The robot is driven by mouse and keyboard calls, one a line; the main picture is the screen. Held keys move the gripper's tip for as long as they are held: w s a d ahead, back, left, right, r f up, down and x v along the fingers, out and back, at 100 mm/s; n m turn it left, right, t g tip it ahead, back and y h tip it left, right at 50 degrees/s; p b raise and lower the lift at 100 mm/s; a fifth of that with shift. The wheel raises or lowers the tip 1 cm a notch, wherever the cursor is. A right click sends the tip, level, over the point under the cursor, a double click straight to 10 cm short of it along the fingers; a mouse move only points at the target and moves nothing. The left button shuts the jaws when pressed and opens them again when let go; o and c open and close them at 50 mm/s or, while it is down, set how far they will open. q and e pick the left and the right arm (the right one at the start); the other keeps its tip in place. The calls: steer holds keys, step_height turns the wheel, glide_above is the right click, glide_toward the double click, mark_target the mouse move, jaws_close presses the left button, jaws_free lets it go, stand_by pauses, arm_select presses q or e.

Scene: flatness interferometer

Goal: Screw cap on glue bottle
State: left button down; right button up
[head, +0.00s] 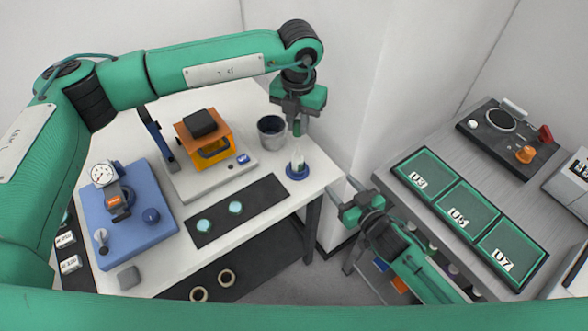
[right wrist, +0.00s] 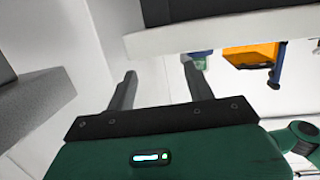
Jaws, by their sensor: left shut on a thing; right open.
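The glue bottle (head: 297,163) is a small whitish bottle with a pointed tip. It stands upright in a round blue base (head: 297,174) near the right corner of the white table. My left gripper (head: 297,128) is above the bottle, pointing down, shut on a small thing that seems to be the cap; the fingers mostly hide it. A gap shows between the fingertips and the bottle tip. My right gripper (head: 350,187) is open and empty, beyond the table's right edge. Its two spread fingers also show in the right wrist view (right wrist: 160,88).
A dark grey cup (head: 271,131) stands close left of the bottle. An orange device (head: 204,140) and a blue fixture with a dial gauge (head: 145,228) are further left. A black mat (head: 262,195) lies in front. A grey bench (head: 400,205) with green trays is at right.

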mark_target(302, 163)
arm_select(q)
steer(key=shift+w+r+n, duration=0.1)
steer(key=shift+w+n, duration=0.15)
steer(key=shift+n, duration=0.55)
steer(key=shift+w+d, duration=0.15)
steer(key=shift+w, duration=0.1)
steer(key=shift+s, duration=0.1)
arm_select(e)
steer(key=a+r+n+y, duration=0.1)
steer(key=y, duration=0.1)
steer(key=s+a+r+n+g+y, duration=0.1)
steer(key=a+r+n+y, duration=0.1)
steer(key=y, duration=0.1)
steer(key=shift+s+a+g, duration=0.15)
steer(key=shift+s+g, duration=0.05)
steer(key=shift+g, duration=0.1)
arm_select(q)
steer(key=shift+s, duration=0.1)
arm_select(e)
steer(key=shift+s, duration=0.1)
steer(key=shift+a, duration=0.1)
steer(key=x, duration=1.2)
steer(key=shift+r, duration=0.1)
